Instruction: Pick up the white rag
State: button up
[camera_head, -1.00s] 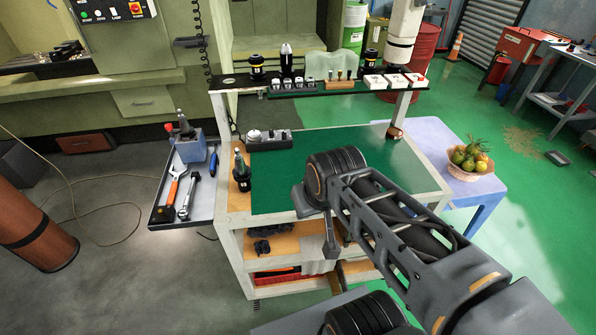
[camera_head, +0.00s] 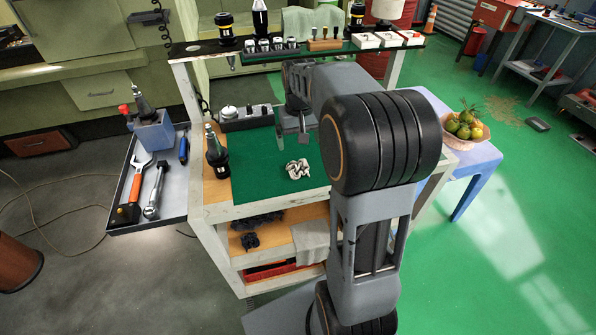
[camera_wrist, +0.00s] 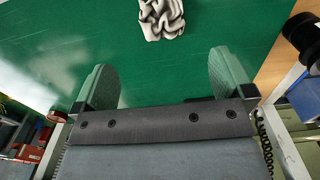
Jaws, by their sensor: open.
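The white rag (camera_head: 298,169) lies crumpled on the green mat (camera_head: 255,180) of the cart, near its front edge. It looks white with dark folds or stripes. In the wrist view the rag (camera_wrist: 162,18) is at the top edge, beyond my fingertips and partly cut off. My gripper (camera_head: 292,138) hangs over the mat, behind the rag in the head view. In the wrist view my gripper (camera_wrist: 160,82) has its two fingers wide apart with nothing between them. It does not touch the rag.
The upper rack (camera_head: 205,49) spans the back. Another greyish cloth (camera_head: 312,240) hangs on the lower shelf. A fruit basket (camera_head: 466,133) sits on the table to the right.

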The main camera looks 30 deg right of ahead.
aim_at(298, 165)
jog(key=f, duration=1)
jog(key=shift+a+f, duration=0.2)
jog(key=shift+f, duration=0.1)
jog(key=shift+c, duration=0.2)
jog(key=shift+w, duration=0.1)
jog(key=c, duration=1)
jog(key=shift+o, duration=0.2)
jog(key=shift+r, duration=0.1)
jog(key=shift+r, duration=0.25)
jog(key=r, duration=0.3)
jog(key=shift+w+a+r, duration=0.1)
jog(key=shift+w+a, duration=0.05)
jog(key=shift+w, duration=0.1)
jog(key=w+a+r, duration=0.9)
jog(key=shift+w+a+p, duration=0.15)
jog(key=shift+w+p, duration=0.2)
